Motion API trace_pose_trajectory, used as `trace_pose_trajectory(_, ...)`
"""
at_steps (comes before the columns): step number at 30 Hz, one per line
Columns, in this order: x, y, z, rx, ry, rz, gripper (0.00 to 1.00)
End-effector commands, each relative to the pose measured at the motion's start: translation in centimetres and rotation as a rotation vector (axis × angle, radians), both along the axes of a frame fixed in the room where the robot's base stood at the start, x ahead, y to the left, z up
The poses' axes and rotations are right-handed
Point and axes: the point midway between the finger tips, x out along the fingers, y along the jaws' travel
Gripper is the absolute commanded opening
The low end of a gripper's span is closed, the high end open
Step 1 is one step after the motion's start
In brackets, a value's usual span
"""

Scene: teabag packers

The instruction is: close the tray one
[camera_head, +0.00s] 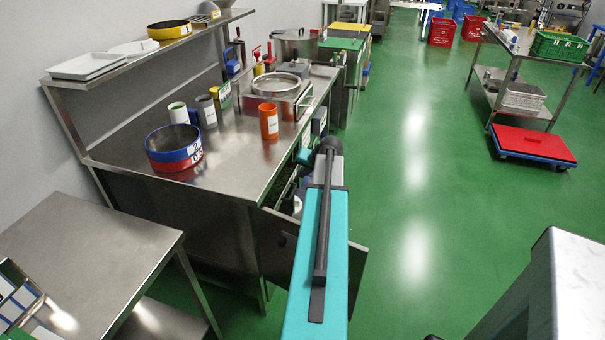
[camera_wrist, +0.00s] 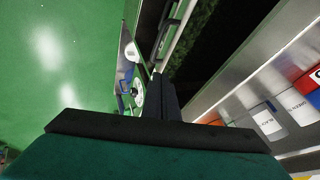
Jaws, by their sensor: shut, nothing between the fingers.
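My gripper (camera_wrist: 163,92) shows in the wrist view as two dark fingers close together, shut and empty. Their tips are beside the lower end of a long metal-edged front with a bar handle (camera_wrist: 172,35); I cannot tell whether they touch. This looks like a pulled-out tray, with a dark green textured area next to it. I cannot read any number on it, so I cannot tell if it is tray one. In the head view my arm covers the gripper and part of the open space under the steel workbench (camera_head: 235,183).
A dark panel (camera_head: 357,258) sticks out from the bench's lower side. On the bench are a blue-red ring (camera_head: 172,148), an orange cup (camera_head: 268,122) and several other containers. A steel table (camera_head: 95,245) stands at left.

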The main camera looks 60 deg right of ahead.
Motion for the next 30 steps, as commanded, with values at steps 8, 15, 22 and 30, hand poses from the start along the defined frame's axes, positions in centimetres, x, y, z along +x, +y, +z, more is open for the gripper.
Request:
trace_pose_trajectory(8,0.1,0.4,-0.1,0.01,0.003,0.013,0.0)
trace_pose_trajectory(15,1.4,4.1,-0.3,0.151,-0.041,0.095,0.0)
trace_pose_trajectory(22,0.4,8.0,-1.0,0.397,-0.19,0.194,0.0)
trace_pose_trajectory(30,-5.2,7.2,-2.0,0.557,-0.389,0.204,0.0)
